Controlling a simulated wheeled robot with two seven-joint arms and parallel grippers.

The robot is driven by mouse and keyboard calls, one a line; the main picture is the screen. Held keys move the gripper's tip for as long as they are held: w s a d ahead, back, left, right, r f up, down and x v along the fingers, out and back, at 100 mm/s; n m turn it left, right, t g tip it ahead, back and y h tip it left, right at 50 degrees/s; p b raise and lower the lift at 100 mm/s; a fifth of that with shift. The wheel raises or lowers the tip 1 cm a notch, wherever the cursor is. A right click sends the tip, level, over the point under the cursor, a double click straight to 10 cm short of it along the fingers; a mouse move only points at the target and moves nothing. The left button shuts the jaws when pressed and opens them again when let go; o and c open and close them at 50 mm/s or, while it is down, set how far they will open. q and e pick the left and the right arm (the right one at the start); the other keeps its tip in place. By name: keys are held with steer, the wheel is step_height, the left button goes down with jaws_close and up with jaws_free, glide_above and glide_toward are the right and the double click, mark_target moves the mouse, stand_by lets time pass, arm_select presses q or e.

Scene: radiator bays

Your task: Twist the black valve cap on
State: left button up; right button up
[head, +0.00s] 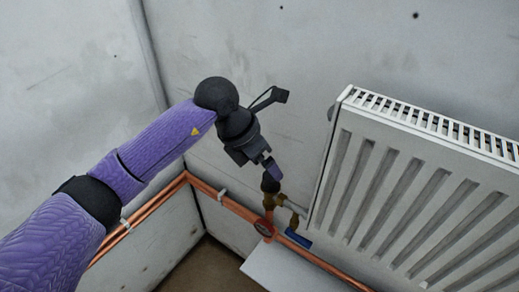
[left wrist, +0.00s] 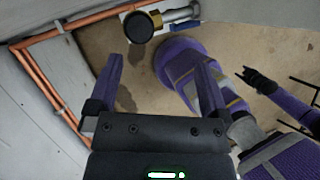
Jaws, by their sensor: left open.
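The black valve cap (head: 270,183) sits at the top of the brass valve (head: 278,200) beside the radiator's lower left corner. How tightly it sits cannot be seen. My left gripper (head: 270,165) is just above the cap in the head view, pointing down. In the left wrist view my left gripper (left wrist: 161,60) has its two purple fingers apart with nothing between them. The round cap (left wrist: 139,27) shows beyond the fingertips, nearer the left finger. My right gripper (left wrist: 258,80) appears small and dark at the right; its jaws are unclear.
The white radiator (head: 410,190) fills the right side, close to the valve. Copper pipes (head: 240,207) run low along the walls. Bare wall lies above.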

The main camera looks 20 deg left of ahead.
mark_target(271, 180)
arm_select(q)
steer(key=shift+t+y, duration=0.3)
steer(key=shift+y, duration=0.4)
steer(key=b+x, duration=0.1)
steer(key=x, duration=0.1)
steer(key=b+x, duration=0.1)
steer(key=x, duration=0.2)
steer(key=w+a+b+x, duration=0.1)
steer(key=x, duration=0.2)
steer(key=shift+f, duration=0.2)
steer(key=shift+w+d+f, duration=0.1)
steer(key=shift+w+f, duration=0.05)
steer(key=shift+f, duration=0.1)
arm_select(e)
steer(key=shift+g, duration=0.3)
steer(key=s+f, duration=0.1)
steer(key=s+d+f, duration=0.1)
steer(key=f, duration=0.1)
steer(key=shift+d+f, duration=0.1)
steer(key=shift+f, duration=0.05)
arm_select(q)
steer(key=c, duration=1.3)
arm_select(e)
steer(key=shift+w+f, duration=0.1)
steer(key=shift+w, duration=0.45)
